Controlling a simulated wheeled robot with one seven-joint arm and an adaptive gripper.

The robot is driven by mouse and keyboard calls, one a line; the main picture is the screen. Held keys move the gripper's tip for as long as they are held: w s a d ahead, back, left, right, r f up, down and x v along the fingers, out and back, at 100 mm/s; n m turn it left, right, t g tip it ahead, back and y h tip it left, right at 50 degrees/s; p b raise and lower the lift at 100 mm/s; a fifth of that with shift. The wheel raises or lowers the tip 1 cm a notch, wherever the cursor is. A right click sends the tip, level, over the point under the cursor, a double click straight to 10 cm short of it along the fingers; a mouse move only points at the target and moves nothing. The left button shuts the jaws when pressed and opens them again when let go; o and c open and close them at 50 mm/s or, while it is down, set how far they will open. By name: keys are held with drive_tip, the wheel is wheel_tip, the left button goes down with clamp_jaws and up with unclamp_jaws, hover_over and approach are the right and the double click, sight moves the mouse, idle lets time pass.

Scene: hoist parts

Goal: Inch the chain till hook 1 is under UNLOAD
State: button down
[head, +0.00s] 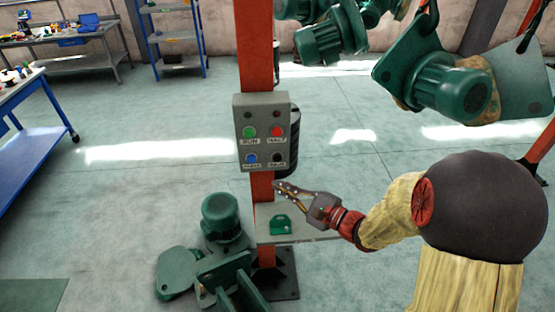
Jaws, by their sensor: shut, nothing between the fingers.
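A grey control box (264,132) is fixed to an orange post (257,50). It has a green RUN button (249,132), a red HALT button (277,131), a blue button (251,158) at lower left and a dark button (277,158) at lower right. The labels under the lower two are too small to read surely. My gripper (280,189) is shut and empty, just below the box's lower right corner and apart from the buttons. Green motor-like parts (450,88) hang at the upper right. The chain, hook numbers and an UNLOAD sign cannot be made out.
A small shelf (300,238) on the post below my gripper carries a green part (281,225). Several green castings (222,217) lie on the floor at the post's foot. A blue bench (30,120) stands at the left, a blue rack (172,35) behind. Floor between is clear.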

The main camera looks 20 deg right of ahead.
sight(277, 158)
drive_tip(key=shift+w, duration=0.1)
drive_tip(key=w+d+b, duration=0.1)
drive_tip(key=w, duration=0.7)
drive_tip(key=shift+w+d, duration=0.25)
drive_tip(key=shift+d, duration=0.1)
drive_tip(key=shift+w, duration=0.1)
idle(1.2)
drive_tip(key=shift+w+b, duration=0.3)
drive_tip(key=shift+b, duration=0.05)
